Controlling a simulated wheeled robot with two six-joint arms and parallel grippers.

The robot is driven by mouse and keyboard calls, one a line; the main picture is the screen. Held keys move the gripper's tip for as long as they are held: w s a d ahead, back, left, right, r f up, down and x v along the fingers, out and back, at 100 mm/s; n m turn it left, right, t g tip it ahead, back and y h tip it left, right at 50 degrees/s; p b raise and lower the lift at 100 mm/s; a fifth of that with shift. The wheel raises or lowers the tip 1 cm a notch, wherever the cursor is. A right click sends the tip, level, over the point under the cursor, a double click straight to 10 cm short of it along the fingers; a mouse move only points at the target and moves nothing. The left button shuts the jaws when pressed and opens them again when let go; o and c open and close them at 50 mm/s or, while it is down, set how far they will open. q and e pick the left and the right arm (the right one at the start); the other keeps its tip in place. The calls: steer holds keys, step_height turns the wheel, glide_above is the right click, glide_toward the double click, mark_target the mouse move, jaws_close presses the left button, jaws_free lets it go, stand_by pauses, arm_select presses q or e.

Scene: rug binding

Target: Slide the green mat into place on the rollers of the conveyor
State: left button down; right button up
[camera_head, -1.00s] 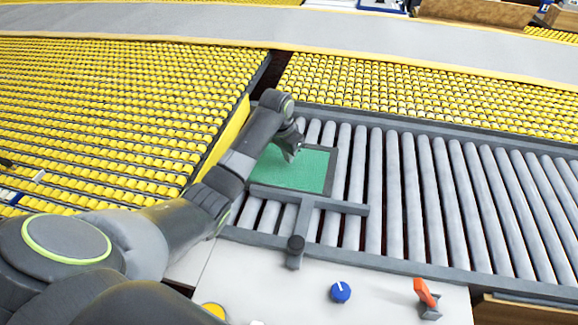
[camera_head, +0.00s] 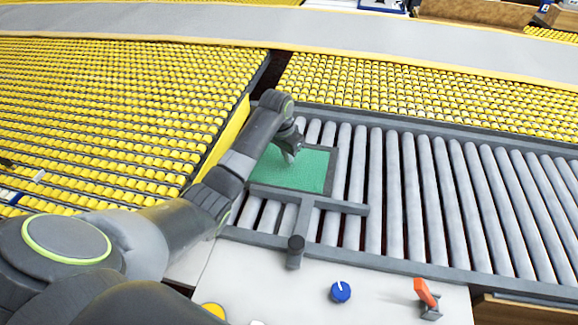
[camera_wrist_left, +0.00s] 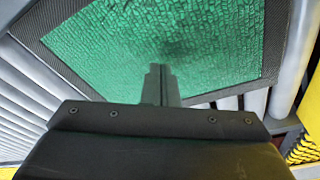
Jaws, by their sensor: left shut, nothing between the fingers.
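The green mat (camera_head: 298,168) has a dark border and lies flat on the grey rollers, at the left end of the conveyor (camera_head: 440,190). It fills much of the left wrist view (camera_wrist_left: 170,40). My left gripper (camera_head: 289,157) is shut and empty, with its fingertips at the mat's upper left part. In the left wrist view the closed fingers (camera_wrist_left: 160,85) point at the mat; I cannot tell whether they touch it. My left arm hides part of the mat's left side. My right gripper is not in view.
A grey T-shaped bar (camera_head: 310,202) with a dark knob lies along the mat's near edge. A blue knob (camera_head: 340,292) and an orange switch (camera_head: 426,293) sit on the white panel in front. Yellow roller beds lie left and behind. The rollers to the right are bare.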

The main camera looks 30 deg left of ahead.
mark_target(316, 168)
arm_select(q)
steer(key=shift+f, duration=0.65)
steer(key=shift+d, duration=0.1)
steer(key=shift+w+d+r+p, duration=0.1)
steer(key=shift+w+d+p, duration=0.05)
steer(key=shift+d, duration=0.35)
steer(key=shift+w+d+p, duration=0.15)
steer(key=shift+d, duration=0.35)
steer(key=shift+w+d, duration=0.25)
steer(key=shift+d, duration=0.65)
steer(key=shift+p, duration=0.3)
steer(key=shift+w+d+p, duration=0.15)
steer(key=shift+d, duration=0.4)
steer(key=shift+w+d+p, duration=0.15)
steer(key=shift+d, duration=0.35)
steer(key=shift+w+d, duration=0.25)
steer(key=shift+d, duration=0.6)
